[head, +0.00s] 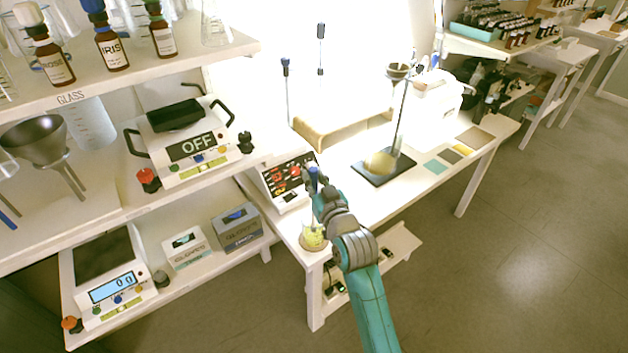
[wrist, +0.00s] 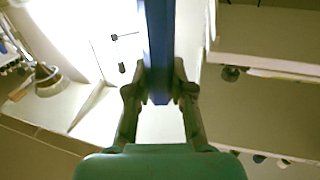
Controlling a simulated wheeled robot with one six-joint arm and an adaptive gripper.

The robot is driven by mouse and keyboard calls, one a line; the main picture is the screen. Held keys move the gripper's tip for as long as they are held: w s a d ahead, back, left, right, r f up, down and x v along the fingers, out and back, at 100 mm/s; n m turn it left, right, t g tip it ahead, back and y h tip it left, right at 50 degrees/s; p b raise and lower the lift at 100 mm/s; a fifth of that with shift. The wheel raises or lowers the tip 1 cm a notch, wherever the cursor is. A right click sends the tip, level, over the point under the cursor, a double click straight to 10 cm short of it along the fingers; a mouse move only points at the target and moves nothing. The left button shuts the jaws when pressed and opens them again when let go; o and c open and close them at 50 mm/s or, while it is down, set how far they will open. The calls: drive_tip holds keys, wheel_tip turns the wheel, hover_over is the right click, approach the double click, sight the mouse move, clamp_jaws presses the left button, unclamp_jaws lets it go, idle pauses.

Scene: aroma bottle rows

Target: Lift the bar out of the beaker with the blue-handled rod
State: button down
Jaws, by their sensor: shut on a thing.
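My gripper (head: 317,186) is at the near end of the white bench, above the beaker. It is shut on the blue handle of the rod (head: 313,174). In the wrist view the blue handle (wrist: 157,35) stands between the two fingers. The beaker (head: 314,238) has yellowish contents and stands on a round tan base at the bench corner. The rod's lower end is hard to make out, so I cannot tell how deep it reaches. The bar cannot be made out in the beaker.
A white box with a dark panel of red items (head: 287,176) stands close to the left of my gripper. A tan stand (head: 345,130) with upright rods is behind. Shelves with scales (head: 191,146) fill the left.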

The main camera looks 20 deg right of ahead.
drive_tip(key=shift+r, duration=6.35)
